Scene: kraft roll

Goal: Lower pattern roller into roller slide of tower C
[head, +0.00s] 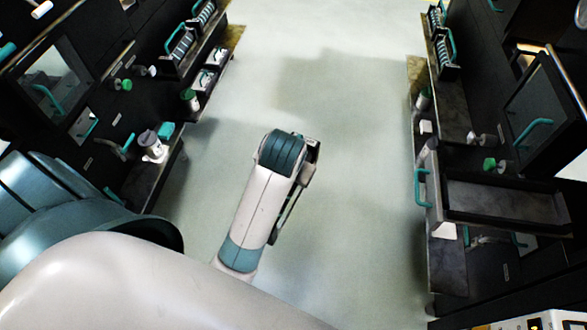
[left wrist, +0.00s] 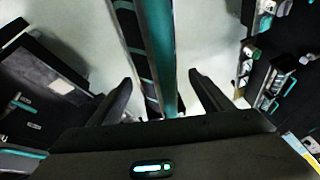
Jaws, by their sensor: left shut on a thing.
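My left gripper (left wrist: 160,82) shows in the left wrist view with one dark finger on each side of a long bar. I take this bar, dark with slanted light stripes and a teal length beside it, to be the pattern roller (left wrist: 138,50). It runs from the top edge down between the fingers, and the gripper body hides its near end. In the head view my left arm reaches over the open floor, and a thin dark piece (head: 287,217) hangs along its right side. I cannot tell which unit is tower C or see its roller slide clearly. My right gripper is out of view.
Black units with teal handles line both sides. The left shelf (head: 150,190) carries a white and grey canister (head: 152,146). At right, a dark tray (head: 505,200) juts toward the aisle. The pale floor (head: 350,110) between them is clear.

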